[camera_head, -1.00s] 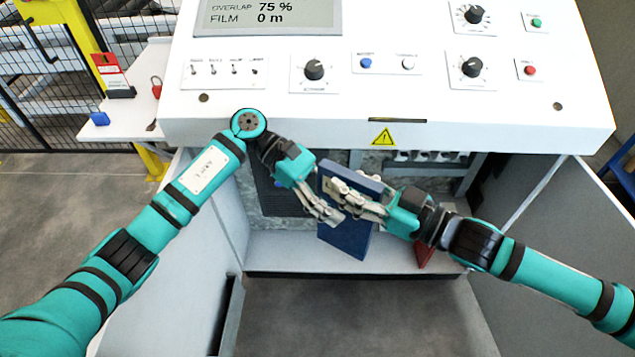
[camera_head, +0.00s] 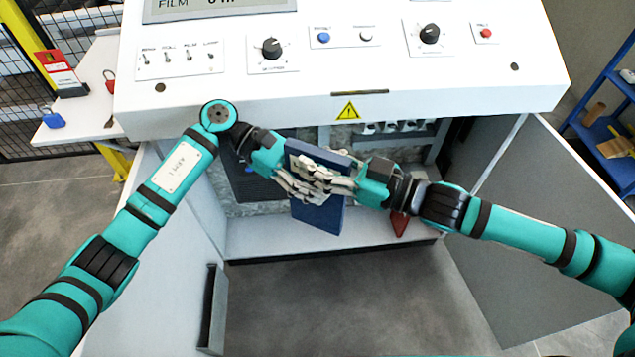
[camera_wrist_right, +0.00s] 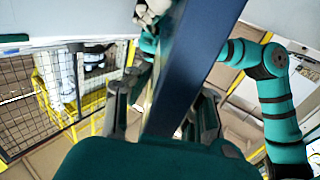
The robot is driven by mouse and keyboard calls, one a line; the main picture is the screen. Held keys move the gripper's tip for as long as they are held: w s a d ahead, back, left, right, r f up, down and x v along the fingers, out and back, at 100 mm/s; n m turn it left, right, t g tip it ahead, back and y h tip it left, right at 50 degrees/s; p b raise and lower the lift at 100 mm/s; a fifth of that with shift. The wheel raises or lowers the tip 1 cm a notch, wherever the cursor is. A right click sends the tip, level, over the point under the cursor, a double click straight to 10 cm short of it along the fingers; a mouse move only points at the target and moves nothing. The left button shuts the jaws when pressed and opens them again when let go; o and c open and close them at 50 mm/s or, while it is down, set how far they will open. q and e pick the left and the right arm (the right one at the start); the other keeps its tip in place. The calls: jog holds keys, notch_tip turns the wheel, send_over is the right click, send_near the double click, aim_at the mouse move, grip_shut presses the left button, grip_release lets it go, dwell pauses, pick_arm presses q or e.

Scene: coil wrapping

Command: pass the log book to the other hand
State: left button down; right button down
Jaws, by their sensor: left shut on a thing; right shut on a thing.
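The log book (camera_head: 322,215) is a blue, hard-covered book held upright and slightly tilted in front of the open cabinet under the machine panel. My left gripper (camera_head: 298,187) is shut on its left side. My right gripper (camera_head: 328,178) is shut on it from the right, with its fingers across the upper part of the cover. The fingers of both grippers overlap in the head view. In the right wrist view the book (camera_wrist_right: 190,65) stands edge-on between the fingers of my right gripper (camera_wrist_right: 163,118), and pale fingers of the left gripper show at the top.
The white control panel (camera_head: 225,95) overhangs just above the hands. A red object (camera_head: 399,223) lies on the cabinet shelf (camera_head: 270,243). The open door (camera_head: 560,210) stands at right. A side shelf (camera_head: 95,75) holds a blue padlock (camera_head: 52,118). The floor in front is clear.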

jog(key=c, duration=1.1)
grip_release()
